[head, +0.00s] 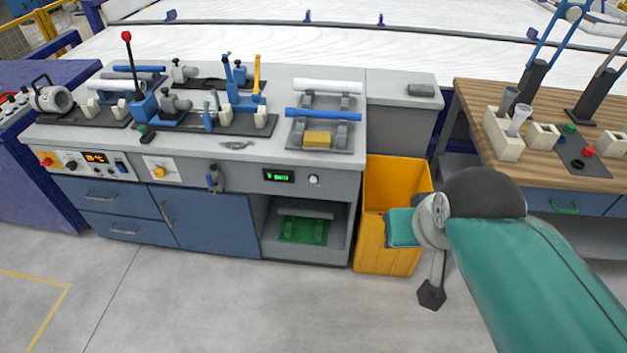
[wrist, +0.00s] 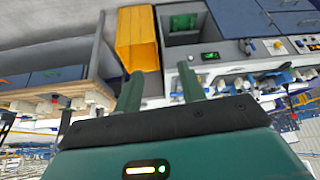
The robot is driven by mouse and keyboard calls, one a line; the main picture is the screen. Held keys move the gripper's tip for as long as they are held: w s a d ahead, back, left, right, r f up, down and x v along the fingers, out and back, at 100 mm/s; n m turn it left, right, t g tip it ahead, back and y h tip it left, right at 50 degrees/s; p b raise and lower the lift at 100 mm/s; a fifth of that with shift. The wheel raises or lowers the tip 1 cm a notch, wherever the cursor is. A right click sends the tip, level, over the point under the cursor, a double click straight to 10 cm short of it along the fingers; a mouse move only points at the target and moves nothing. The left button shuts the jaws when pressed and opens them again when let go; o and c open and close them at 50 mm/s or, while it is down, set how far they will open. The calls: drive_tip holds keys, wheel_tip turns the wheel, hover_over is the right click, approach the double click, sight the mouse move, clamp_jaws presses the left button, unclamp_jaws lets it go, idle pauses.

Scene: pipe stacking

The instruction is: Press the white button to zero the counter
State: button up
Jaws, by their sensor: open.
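The white button (head: 314,180) is a small round knob on the front panel of the grey workbench. The counter (head: 278,176) is a black box with a lit green display, left of the button. The counter also shows in the wrist view (wrist: 209,56), where the scene appears upside down. My gripper (wrist: 158,76) is open, its two green fingers apart with nothing held between them. In the head view my arm is at the right, well right of the button.
A yellow bin (head: 391,251) stands at the bench's right end, behind my arm. Pipes and clamps cover the bench top (head: 405,92). An open shelf with a green item (head: 303,230) lies below the counter. A wooden table (head: 470,115) stands right. The floor in front is clear.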

clamp_jaws()
idle(1.4)
